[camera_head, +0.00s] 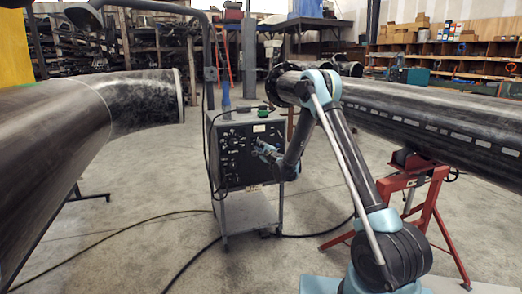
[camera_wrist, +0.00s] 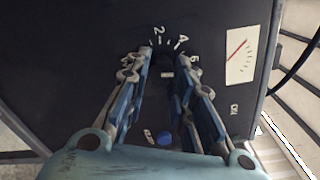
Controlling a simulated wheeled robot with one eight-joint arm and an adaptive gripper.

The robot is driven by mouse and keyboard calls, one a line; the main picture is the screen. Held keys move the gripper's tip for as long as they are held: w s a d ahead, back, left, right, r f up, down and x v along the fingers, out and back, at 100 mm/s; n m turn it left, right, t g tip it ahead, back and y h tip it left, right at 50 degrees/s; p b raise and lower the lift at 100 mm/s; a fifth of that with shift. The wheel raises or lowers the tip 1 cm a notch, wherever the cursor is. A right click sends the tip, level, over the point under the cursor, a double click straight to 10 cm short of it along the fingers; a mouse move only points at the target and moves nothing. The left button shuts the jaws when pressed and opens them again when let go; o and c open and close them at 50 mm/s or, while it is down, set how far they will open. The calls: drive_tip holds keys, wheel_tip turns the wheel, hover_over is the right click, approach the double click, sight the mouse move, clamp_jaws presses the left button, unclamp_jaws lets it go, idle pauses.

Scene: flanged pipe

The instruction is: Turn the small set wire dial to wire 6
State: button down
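The welding machine (camera_head: 240,108) stands on a cart, its dark front panel (camera_head: 236,165) full of knobs and facing me. My gripper (camera_head: 257,147) is at the right part of this panel. In the wrist view a small dark dial (camera_wrist: 166,62) sits between the fingertips of my gripper (camera_wrist: 165,55), with a pale mark on it. Numbers 2, 4 and what looks like 6 run around its upper side. The fingers are apart on either side of the dial; contact is not clear. The dial's exact pointing is hard to read.
A white meter (camera_wrist: 242,55) with a red needle is right of the dial. A blue knob (camera_wrist: 164,138) shows between the fingers. Large pipes (camera_head: 60,150) flank the cart, one on a red stand (camera_head: 432,190). Cables (camera_head: 125,230) lie on the floor.

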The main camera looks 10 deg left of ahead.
drive_tip(key=shift+s+a+n, duration=0.1)
drive_tip(key=shift+s+n, duration=0.05)
drive_tip(key=shift+n, duration=0.95)
drive_tip(key=c, duration=1.4)
unclamp_jaws()
drive_tip(key=v, duration=1.2)
drive_tip(key=shift+o, duration=0.2)
drive_tip(key=shift+f, duration=0.1)
